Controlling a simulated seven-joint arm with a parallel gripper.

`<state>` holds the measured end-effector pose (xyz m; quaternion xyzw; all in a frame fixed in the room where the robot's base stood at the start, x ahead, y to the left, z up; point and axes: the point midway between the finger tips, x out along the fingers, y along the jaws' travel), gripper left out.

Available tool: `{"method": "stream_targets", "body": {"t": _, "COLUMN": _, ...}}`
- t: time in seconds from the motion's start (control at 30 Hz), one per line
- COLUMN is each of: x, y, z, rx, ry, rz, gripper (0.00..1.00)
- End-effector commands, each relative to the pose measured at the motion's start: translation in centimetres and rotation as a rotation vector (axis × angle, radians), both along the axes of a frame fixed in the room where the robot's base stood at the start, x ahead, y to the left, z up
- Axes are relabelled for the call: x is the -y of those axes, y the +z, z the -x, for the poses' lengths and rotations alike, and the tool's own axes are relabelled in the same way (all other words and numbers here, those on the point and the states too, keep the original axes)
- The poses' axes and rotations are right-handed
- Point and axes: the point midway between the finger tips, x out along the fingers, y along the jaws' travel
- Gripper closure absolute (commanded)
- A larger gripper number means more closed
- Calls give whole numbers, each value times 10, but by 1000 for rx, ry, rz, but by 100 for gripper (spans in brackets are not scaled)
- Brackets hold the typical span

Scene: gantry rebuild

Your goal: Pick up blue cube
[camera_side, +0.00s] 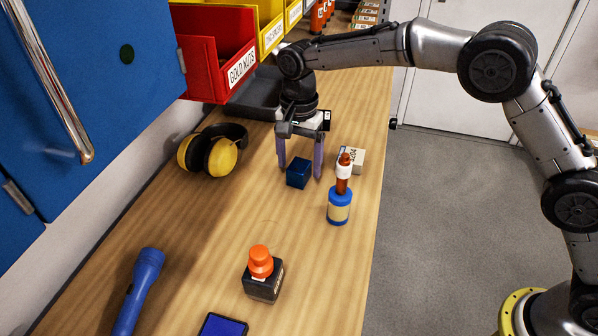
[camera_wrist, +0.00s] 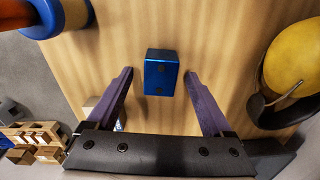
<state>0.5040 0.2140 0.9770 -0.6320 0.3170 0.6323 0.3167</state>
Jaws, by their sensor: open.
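The blue cube (camera_side: 299,173) sits on the wooden workbench, between and near the fingertips of my gripper (camera_side: 300,173) in the side view. My gripper points down with its two purple fingers spread apart. In the wrist view the cube (camera_wrist: 161,73) lies on the bench just ahead of the gap between the fingertips (camera_wrist: 159,72), with bare wood on either side of it. The fingers do not appear to touch it. Whether the fingertips reach the bench surface I cannot tell.
A blue-and-cream canister (camera_side: 339,207) and a small labelled box (camera_side: 352,160) stand close right of the cube. Yellow earmuffs (camera_side: 213,150) lie to the left. A black block with an orange knob (camera_side: 262,277) and a blue flashlight (camera_side: 139,290) are nearer. A red bin (camera_side: 216,52) stands behind.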

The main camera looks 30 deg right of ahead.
Motion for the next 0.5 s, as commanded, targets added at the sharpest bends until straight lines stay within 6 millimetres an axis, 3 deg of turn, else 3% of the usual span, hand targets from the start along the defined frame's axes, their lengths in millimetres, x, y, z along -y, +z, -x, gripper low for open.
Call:
{"method": "stream_targets", "body": {"t": 0.13, "x": 0, "y": -15, "z": 0, "rx": -1, "ry": 0, "rz": 1, "gripper": 15}}
{"method": "stream_targets", "body": {"t": 0.4, "x": 0, "y": -18, "z": 0, "rx": 0, "ry": 1, "rz": 0, "gripper": 15}}
{"method": "stream_targets", "body": {"t": 0.5, "x": 0, "y": -18, "z": 0, "rx": 0, "ry": 1, "rz": 0, "gripper": 33}}
